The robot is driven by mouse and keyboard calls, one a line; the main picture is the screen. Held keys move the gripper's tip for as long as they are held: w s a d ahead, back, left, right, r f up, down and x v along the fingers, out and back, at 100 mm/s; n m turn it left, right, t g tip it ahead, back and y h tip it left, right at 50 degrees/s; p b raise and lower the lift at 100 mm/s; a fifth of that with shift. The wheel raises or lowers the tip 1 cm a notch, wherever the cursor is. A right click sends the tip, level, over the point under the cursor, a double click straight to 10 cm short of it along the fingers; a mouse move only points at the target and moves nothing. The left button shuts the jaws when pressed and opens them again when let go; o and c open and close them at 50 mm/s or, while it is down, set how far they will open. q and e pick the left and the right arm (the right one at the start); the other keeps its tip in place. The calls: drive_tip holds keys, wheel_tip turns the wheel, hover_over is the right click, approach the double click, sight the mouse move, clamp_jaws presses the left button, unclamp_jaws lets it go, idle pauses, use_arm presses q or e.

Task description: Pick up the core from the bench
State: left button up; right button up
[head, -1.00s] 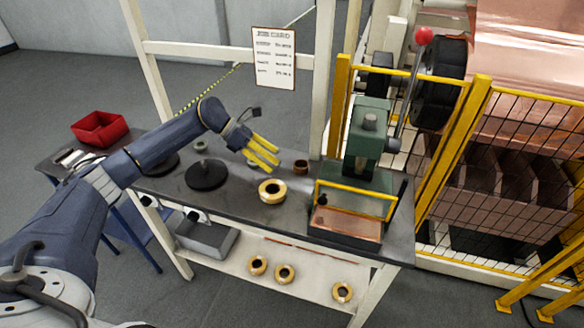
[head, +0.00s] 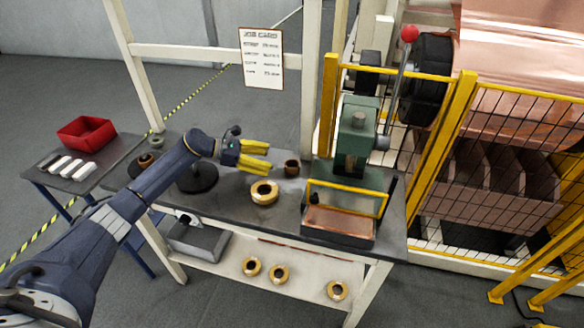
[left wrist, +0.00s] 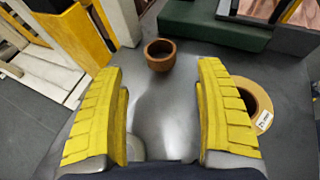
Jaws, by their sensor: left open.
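The core, taken to be the small brown hollow cylinder (head: 292,168), stands upright on the dark bench (head: 232,215), left of the green press. In the left wrist view the core (left wrist: 160,62) is beyond my fingertips, roughly centred between them, its open top visible. My left gripper (head: 270,157) is open and empty, its yellow fingers above the bench, pointing right toward the core without touching it. Both fingers also show in the left wrist view (left wrist: 160,78), wide apart. My right gripper is in neither view.
A yellow-rimmed roll (head: 264,192) lies close to the core, beside the right finger in the wrist view (left wrist: 262,98). The green press (head: 357,140) with its yellow guard stands right. A dark round stand (head: 200,178) is under my arm. Several rolls lie on the lower shelf (head: 230,258).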

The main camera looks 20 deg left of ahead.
sight(291, 164)
use_arm(q)
drive_tip(key=shift+x, duration=4.7)
drive_tip(key=shift+f, duration=0.1)
drive_tip(key=shift+c, duration=0.4)
drive_tip(key=c, duration=0.8)
